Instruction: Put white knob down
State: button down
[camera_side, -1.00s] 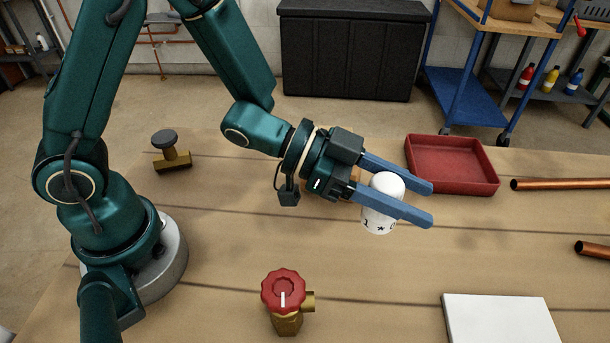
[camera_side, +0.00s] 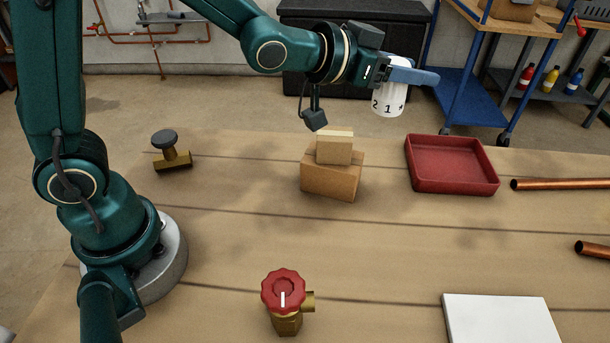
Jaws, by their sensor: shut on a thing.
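The white knob (camera_side: 388,99) is a white cylinder with dark numbers on its side. My gripper (camera_side: 412,75) has blue fingers and is shut on the knob. It holds the knob upright in the air, well above the wooden table (camera_side: 400,250). The knob's top is partly hidden by the fingers.
A cardboard box (camera_side: 331,182) with a smaller block (camera_side: 334,148) on top stands left of the tray. A brass valve with red knob (camera_side: 284,298), a grey-capped valve (camera_side: 170,150), a white board (camera_side: 500,325) and copper pipes (camera_side: 565,184) lie around. The middle table is clear.

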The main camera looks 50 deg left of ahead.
jog(key=s+a+f+n+g+y, duration=0.1)
jog(key=a+f+n+g+y, duration=0.1)
jog(key=a+n+y, duration=0.5)
jog(key=s+a+f+n+g+y, duration=0.2)
jog(key=a+n+y, duration=0.2)
jog(key=a+y, duration=0.4)
jog(key=s+a+f+n+g+y, duration=0.1)
jog(key=s+a+f+n+g, duration=0.15)
jog(key=s, duration=0.25)
jog(key=s+a+f+n+g+y, duration=0.1)
jog(key=s+n+g, duration=0.2)
jog(key=s, duration=0.3)
jog(key=s+a+f+n+g+y, duration=0.1)
jog(key=s+f+n+g, duration=0.15)
jog(key=s, duration=0.25)
jog(key=shift+s+f, duration=0.15)
jog(key=shift+f, duration=3.6)
jog(key=shift+f, duration=0.15)
jog(key=shift+c, duration=1.5)
grip_release()
jog(key=shift+d, duration=0.1)
